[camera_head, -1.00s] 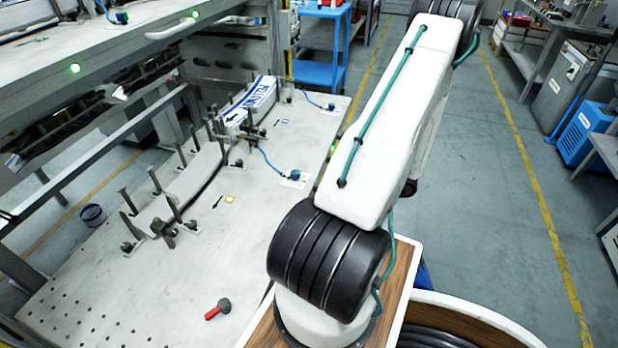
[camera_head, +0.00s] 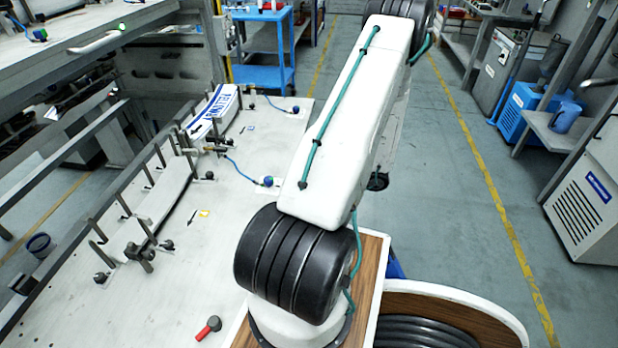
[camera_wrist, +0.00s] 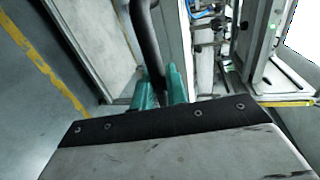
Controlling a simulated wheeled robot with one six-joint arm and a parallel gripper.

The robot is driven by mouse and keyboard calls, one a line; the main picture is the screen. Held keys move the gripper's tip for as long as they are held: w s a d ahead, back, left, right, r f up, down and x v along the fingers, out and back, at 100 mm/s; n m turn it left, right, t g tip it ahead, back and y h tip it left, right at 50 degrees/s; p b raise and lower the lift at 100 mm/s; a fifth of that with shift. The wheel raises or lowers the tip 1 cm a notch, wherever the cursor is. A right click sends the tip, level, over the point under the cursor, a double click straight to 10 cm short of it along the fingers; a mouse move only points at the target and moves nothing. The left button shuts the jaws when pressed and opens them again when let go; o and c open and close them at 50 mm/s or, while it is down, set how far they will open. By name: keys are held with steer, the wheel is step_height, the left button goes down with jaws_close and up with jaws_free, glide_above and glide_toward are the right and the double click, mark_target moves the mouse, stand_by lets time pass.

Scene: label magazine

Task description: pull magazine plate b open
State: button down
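In the wrist view, the two teal fingers of my gripper (camera_wrist: 160,88) stand one on each side of a thick dark bar (camera_wrist: 146,45). The bar comes down from the top edge and fills most of the gap between them. Whether the fingers press on it I cannot tell. I see no label that marks a plate as b. In the head view my gripper is out of sight, beyond my raised arm at the top.
A white worktable (camera_head: 190,270) with posts, clamps and a curved guide lies left of my arm. A red-handled knob (camera_head: 208,328) is near its front. A blue cart (camera_head: 265,75) stands behind. The grey floor (camera_head: 450,190) at right is clear up to a white machine (camera_head: 585,205).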

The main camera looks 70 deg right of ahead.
steer(key=c, duration=1.5)
jaws_free()
steer(key=v, duration=0.7)
steer(key=shift+s+d+r, duration=0.1)
steer(key=shift+s+d, duration=0.05)
steer(key=shift+s, duration=0.2)
